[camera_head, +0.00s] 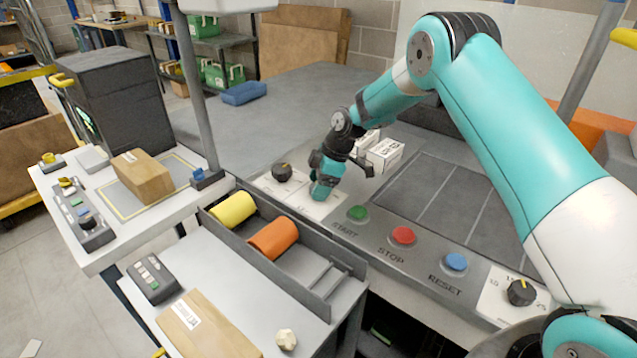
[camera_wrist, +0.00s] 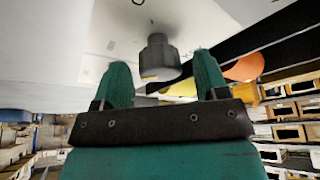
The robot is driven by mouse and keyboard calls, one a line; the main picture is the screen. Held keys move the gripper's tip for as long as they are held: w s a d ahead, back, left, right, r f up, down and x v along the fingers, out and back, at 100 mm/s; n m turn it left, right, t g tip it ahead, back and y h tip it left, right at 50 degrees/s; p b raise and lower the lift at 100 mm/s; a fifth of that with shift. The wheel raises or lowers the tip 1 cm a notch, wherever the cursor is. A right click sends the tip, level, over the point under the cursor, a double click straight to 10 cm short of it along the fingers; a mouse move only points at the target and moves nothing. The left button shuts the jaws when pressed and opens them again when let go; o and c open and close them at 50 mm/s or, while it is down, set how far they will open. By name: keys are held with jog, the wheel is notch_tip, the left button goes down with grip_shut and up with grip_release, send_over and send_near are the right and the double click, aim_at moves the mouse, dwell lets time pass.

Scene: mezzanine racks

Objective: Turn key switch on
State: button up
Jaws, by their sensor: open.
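My gripper (camera_head: 321,192) points down over a white plate (camera_head: 300,201) at the left end of the grey console. In the wrist view its two teal fingers (camera_wrist: 162,72) are apart, with a dark grey cylindrical knob (camera_wrist: 157,54) with a yellowish mark seen between them. They do not visibly grip it, and its distance from them is hard to judge. In the head view a black knob (camera_head: 283,172) shows just left of my gripper. Another black knob with a yellow pointer (camera_head: 521,291) sits at the console's right end. I cannot tell which is the key switch.
Green START (camera_head: 358,213), red STOP (camera_head: 403,236) and blue RESET (camera_head: 456,262) buttons line the console's front. White boxes (camera_head: 384,153) stand behind my gripper. A tray with yellow (camera_head: 233,208) and orange (camera_head: 273,238) rollers lies in front.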

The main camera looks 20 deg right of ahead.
jog(key=shift+a+f, duration=0.1)
jog(key=shift+f, duration=0.15)
jog(key=c, duration=0.9)
